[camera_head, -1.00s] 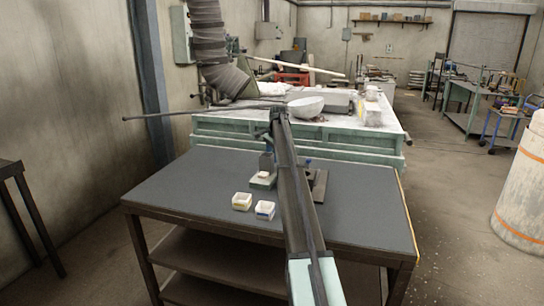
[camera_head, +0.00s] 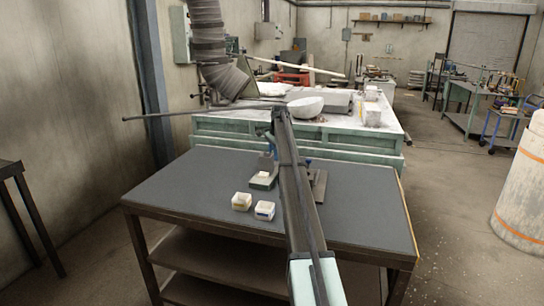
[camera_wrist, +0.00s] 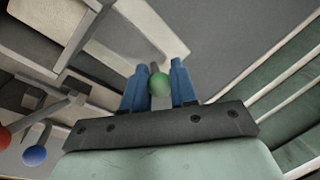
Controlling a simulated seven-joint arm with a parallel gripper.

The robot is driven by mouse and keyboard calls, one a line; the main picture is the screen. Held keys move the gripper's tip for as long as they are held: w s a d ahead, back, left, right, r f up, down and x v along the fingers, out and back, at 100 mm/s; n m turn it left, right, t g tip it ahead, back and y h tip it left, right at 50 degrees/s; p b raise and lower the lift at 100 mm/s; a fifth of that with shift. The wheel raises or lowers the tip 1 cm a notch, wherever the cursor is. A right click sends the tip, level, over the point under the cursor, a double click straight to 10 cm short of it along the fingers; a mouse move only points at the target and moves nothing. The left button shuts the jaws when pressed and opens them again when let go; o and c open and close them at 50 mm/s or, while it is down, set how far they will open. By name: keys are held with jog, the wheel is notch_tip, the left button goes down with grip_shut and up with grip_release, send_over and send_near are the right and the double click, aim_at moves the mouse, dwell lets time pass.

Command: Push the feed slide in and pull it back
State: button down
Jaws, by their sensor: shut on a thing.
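In the wrist view my gripper (camera_wrist: 158,88) has blue fingers that stand on either side of a round green knob (camera_wrist: 160,84). It is shut on this knob, which sits on a short stem of the grey fixture (camera_wrist: 120,45); I take this to be the feed slide's handle. How far in the slide stands cannot be told. In the head view my arm covers much of the fixture, and its dark base plate (camera_head: 319,186) shows to the right. The knob is not discernible there.
A red knob (camera_wrist: 4,137) and a blue knob (camera_wrist: 36,156) lie left of my gripper in the wrist view. The table's left side is clear.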

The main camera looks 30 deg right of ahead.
jog(key=shift+w+d, duration=0.7)
jog(key=shift+d, duration=0.05)
jog(key=c, duration=0.9)
grip_release()
jog(key=shift+c, duration=0.2)
jog(key=shift+r, duration=0.1)
notch_tip(320, 180, up, 13)
jog(key=s, duration=0.2)
jog(key=shift+s+d+r, duration=0.15)
jog(key=shift+s+d, duration=0.05)
jog(key=shift+s, duration=0.15)
jog(key=shift+a, duration=0.1)
